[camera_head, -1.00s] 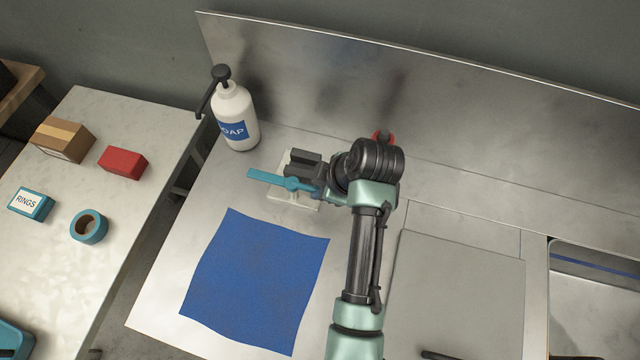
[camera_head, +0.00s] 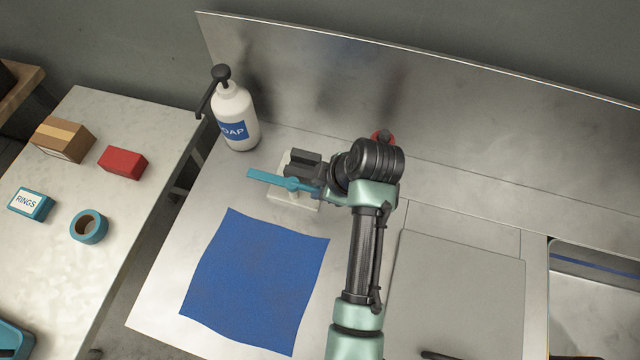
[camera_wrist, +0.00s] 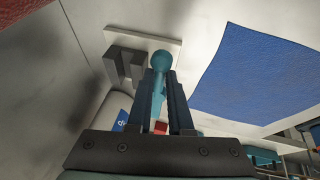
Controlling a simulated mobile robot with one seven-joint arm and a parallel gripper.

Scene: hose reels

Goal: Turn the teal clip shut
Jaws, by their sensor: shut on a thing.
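The teal clip (camera_head: 268,178) is a long flat bar with a round hub, on a pale base plate (camera_head: 281,199) with dark grey blocks on it. In the head view the bar points left from the hub. My gripper (camera_head: 318,185) is at the right side of the clip, partly hidden by my wrist. In the wrist view my gripper (camera_wrist: 163,88) has its two fingers close on either side of the teal clip (camera_wrist: 161,62), just behind its round end. The dark grey block (camera_wrist: 124,66) stands beside the fingers in that view.
A white soap bottle (camera_head: 236,118) with a black pump stands behind the clip to the left. A blue cloth (camera_head: 255,280) lies flat in front of it. A metal backsplash (camera_head: 450,130) rises behind. A side table at left holds boxes and a teal tape roll (camera_head: 88,227).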

